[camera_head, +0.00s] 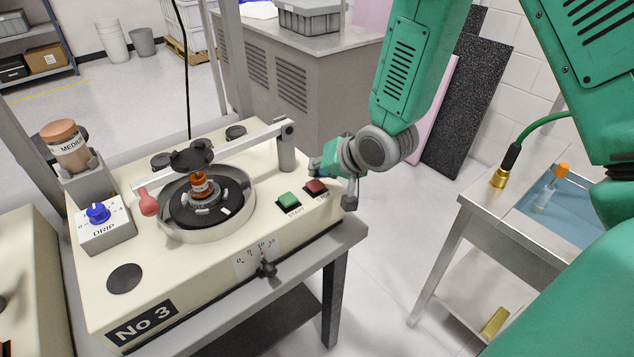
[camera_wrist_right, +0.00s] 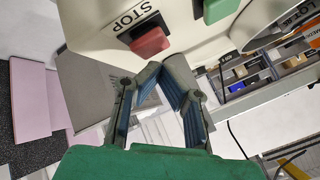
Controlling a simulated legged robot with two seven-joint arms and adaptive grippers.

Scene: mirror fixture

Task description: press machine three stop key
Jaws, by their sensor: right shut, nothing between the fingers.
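Machine No 3 (camera_head: 185,280) is a cream bench unit with a black "No 3" label on its front. Its red stop key (camera_head: 316,187) sits at the top's right front corner, beside the green start key (camera_head: 289,200). My right gripper (camera_head: 328,175) is just right of and behind the red key, shut and empty. In the right wrist view the red key (camera_wrist_right: 150,42), labelled STOP, is just beyond the fingertips (camera_wrist_right: 166,68), slightly left. I cannot tell whether they touch it. Part of the green key (camera_wrist_right: 218,8) shows at the top edge. My left gripper is not in view.
A round grinding bowl (camera_head: 165,236) with an arm over it fills the machine's middle. A drip box with a blue knob (camera_head: 98,213) stands on the left. A steel sink table (camera_head: 480,210) is at right, with open floor between.

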